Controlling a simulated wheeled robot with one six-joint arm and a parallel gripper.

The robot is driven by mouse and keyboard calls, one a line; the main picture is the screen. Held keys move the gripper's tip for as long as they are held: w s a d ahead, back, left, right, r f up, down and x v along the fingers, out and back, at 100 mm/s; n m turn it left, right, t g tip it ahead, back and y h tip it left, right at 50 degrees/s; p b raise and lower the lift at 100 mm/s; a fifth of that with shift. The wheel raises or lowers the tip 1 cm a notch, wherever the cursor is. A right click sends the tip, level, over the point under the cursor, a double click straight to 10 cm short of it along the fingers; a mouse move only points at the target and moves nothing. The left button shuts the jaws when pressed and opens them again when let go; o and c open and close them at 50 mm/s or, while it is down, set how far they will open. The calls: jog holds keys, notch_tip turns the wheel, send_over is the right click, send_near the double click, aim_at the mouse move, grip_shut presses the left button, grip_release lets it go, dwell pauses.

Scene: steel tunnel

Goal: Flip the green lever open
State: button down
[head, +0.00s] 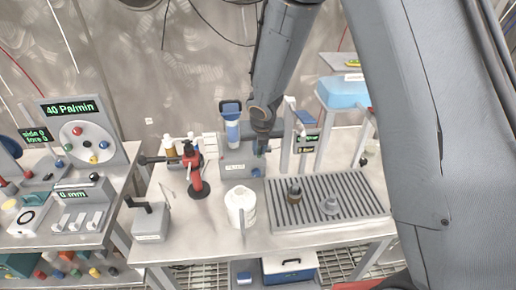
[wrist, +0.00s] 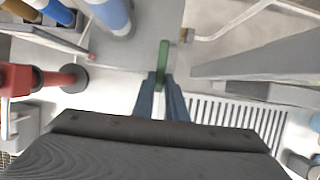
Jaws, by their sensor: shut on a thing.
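The green lever (wrist: 163,55) shows in the wrist view as a narrow green bar. It runs between the fingertips of my gripper (wrist: 161,88) and sticks out beyond them. My gripper is shut on it. In the head view my gripper (head: 262,143) is at the grey block at the back of the middle bench. I cannot make out the green lever there, as my arm and gripper cover that spot. The lever's pivot end is not clear in either view.
A blue-topped cylinder (head: 232,130) and a red stand (head: 193,170) are left of my gripper. A white jug (head: 240,206) stands in front. A slatted drain tray (head: 335,203) lies to the right, with small items on it. A blue tank (head: 343,92) is at the back right.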

jog(key=c, duration=1.8)
grip_release()
jog(key=shift+o, duration=0.2)
jog(key=p+v, duration=0.3)
jog(key=v, duration=0.4)
jog(key=shift+r, duration=0.4)
jog(key=shift+s, duration=0.1)
